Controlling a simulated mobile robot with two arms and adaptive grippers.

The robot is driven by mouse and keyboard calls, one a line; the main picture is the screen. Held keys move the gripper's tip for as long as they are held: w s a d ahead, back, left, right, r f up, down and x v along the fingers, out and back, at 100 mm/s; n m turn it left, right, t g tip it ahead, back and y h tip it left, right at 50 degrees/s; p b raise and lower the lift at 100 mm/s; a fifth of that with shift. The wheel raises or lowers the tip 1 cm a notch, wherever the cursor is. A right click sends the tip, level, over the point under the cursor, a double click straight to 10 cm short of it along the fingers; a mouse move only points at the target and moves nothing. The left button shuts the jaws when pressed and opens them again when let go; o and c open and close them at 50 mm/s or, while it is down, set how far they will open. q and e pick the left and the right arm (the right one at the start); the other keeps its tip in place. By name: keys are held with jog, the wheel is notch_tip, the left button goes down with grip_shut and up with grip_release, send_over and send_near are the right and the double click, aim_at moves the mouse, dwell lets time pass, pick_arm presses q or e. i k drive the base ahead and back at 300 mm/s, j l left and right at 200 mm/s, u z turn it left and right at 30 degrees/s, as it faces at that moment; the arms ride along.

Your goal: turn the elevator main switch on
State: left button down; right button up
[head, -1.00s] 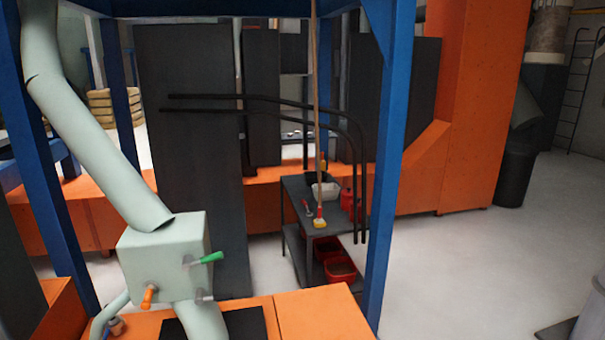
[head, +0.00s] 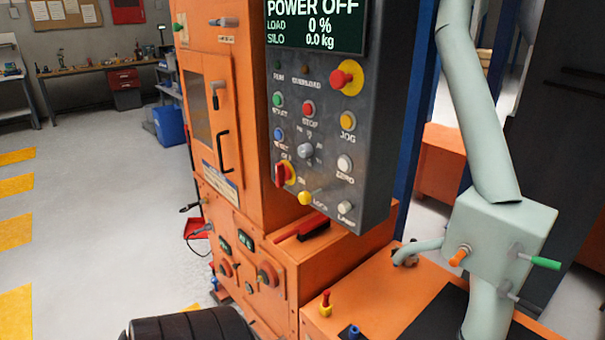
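The dark control panel (head: 345,215) hangs on the orange cabinet in the middle of the head view. Its display (head: 315,28) reads POWER OFF, LOAD 0 % and SILO 0.0 kg. At the panel's lower left is a red rotary switch (head: 283,174) on a yellow plate, with small lettering around it that is hard to read. Its red handle looks close to upright, slightly tilted. Neither of my grippers is in view, and nothing covers the switch.
A red mushroom button (head: 343,78) on yellow and several coloured buttons share the panel. A yellow knob (head: 305,198) sits just below the switch. A pale pipe box (head: 500,235) stands at right. Open floor (head: 110,200) lies at left.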

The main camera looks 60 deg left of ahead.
aim_at(282, 174)
jog(key=u, duration=2.05)
